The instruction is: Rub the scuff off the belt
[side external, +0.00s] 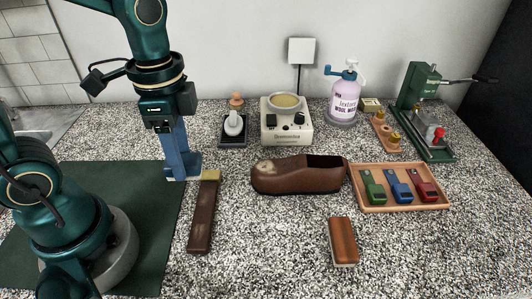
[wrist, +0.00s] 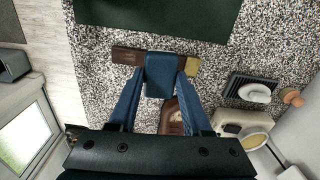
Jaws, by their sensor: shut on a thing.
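The belt (side external: 203,220) is a dark brown strip lying on the speckled worktop, with a yellow end piece (side external: 211,175) at its far end. In the wrist view the belt (wrist: 126,57) runs across the picture, its middle hidden behind a blue block. My gripper (side external: 181,160) points down near the belt's far end. It is shut on the blue block (wrist: 160,75), whose lower edge looks pale in the side view. I cannot tell whether the block touches the belt. A faint light patch shows on the belt's near half; I cannot tell if it is the scuff.
A brown shoe (side external: 300,178) with a pale toe patch lies right of the belt. A wooden brush (side external: 342,240) lies nearer. A tray (side external: 402,208) holds green, blue and red tools. A pot heater (side external: 286,132) and pump bottle (side external: 342,100) stand behind. The near worktop is mostly clear.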

